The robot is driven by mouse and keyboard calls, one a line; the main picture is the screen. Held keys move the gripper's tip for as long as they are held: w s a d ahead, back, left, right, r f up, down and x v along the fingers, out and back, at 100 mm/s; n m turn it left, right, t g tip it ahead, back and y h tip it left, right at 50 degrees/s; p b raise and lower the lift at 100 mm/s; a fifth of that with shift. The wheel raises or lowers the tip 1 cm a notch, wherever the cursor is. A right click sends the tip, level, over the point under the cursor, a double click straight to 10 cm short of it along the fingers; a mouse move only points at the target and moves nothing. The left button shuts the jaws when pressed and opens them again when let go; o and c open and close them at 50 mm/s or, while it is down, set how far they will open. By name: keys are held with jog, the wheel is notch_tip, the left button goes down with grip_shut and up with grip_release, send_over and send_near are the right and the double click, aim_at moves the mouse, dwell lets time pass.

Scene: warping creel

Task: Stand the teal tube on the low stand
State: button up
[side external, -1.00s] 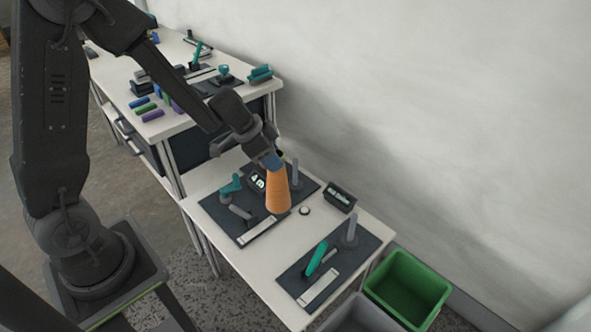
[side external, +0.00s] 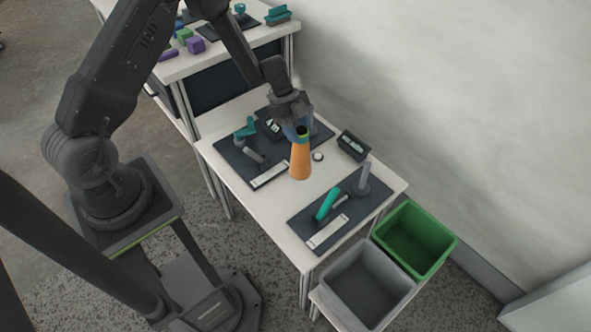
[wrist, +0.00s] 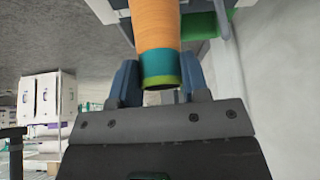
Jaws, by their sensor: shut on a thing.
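My gripper (side external: 300,130) is shut on an orange wound cone (side external: 300,160), upright with its wide end down. In the wrist view the cone (wrist: 156,25) has a teal tube end (wrist: 159,65) with a yellow-green rim between my fingers (wrist: 158,85). The cone is in front of the gap between the two dark mats; whether its base touches anything is unclear. A separate teal bar (side external: 327,204) leans on the right mat (side external: 298,222), beside a grey post on a round base (side external: 363,177). I cannot tell which piece is the low stand.
The left mat (side external: 229,157) bears a teal piece (side external: 246,130) and a grey piece (side external: 253,154). A white disc (side external: 318,156) and black box (side external: 353,145) stand near the cone. A green bin (side external: 437,262) and grey bin (side external: 350,308) stand beyond the table's near end.

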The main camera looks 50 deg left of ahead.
aim_at(301, 153)
notch_tip(301, 153, down, 8)
jog(key=shift+r, duration=0.15)
dwell(0.4)
jog(key=o, duration=1)
